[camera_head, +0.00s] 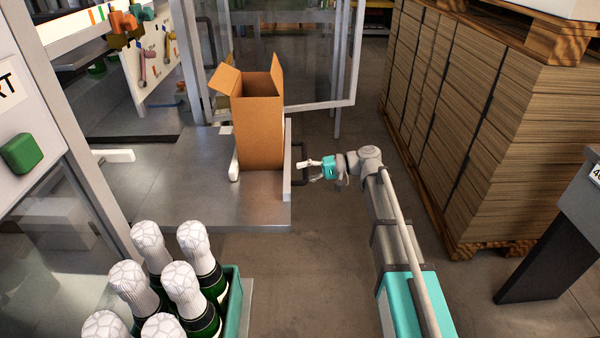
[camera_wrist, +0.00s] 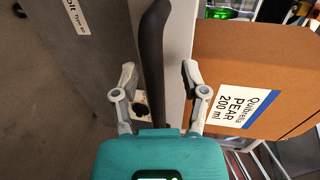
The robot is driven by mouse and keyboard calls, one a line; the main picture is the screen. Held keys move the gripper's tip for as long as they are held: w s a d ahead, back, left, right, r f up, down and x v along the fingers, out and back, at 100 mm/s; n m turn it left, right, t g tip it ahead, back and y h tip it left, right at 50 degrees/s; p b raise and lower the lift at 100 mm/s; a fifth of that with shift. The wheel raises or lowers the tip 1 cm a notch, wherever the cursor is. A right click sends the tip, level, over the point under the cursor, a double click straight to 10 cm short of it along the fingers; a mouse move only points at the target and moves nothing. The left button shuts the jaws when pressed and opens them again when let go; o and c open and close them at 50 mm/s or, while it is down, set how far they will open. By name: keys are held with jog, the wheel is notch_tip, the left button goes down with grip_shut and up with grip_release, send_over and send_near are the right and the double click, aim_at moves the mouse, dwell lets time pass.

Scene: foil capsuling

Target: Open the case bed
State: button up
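The case bed (camera_head: 200,200) is a grey metal table with low side guides. An open cardboard case (camera_head: 262,130) stands upright between the guides, its top flaps up. A dark curved handle (camera_head: 303,149) sticks out from the bed's right side. My gripper (camera_head: 307,171) is at this handle. In the wrist view the handle (camera_wrist: 153,60) runs between the two spread fingers of my gripper (camera_wrist: 158,72). The fingers are open, with gaps visible on both sides of the handle. The case (camera_wrist: 220,60) shows at the right with a white and blue label.
Several foil-topped bottles (camera_head: 185,280) stand in a green crate (camera_head: 236,300) at the front left. A tall stack of flat cardboard (camera_head: 480,130) on a pallet stands right of my arm. A glass-panelled frame (camera_head: 320,60) is behind the case. Bare floor lies around my arm.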

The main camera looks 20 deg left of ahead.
jog(key=p+v, duration=0.2)
jog(key=v, duration=1.1)
jog(key=shift+d+p, duration=0.3)
dwell(1.3)
dwell(0.5)
jog(key=s+d+f+m+t+h, duration=0.1)
jog(key=s+d+f+t+h, duration=0.1)
jog(key=s+d+f+h, duration=0.5)
jog(key=s+d+f+m+t+h+p, duration=0.1)
jog(key=s+d+f+h, duration=0.15)
jog(key=s+d, duration=0.4)
jog(key=s+d+f+m+t+h, duration=0.1)
jog(key=s+d+f+t+h, duration=0.1)
jog(key=s+d+f+h, duration=0.5)
notch_tip(320, 180, up, 22)
jog(key=w+d+y+p, duration=0.1)
jog(key=w+d+p, duration=0.1)
jog(key=p, duration=1.7)
jog(key=shift+s+d+y, duration=0.1)
jog(key=shift+y, duration=0.15)
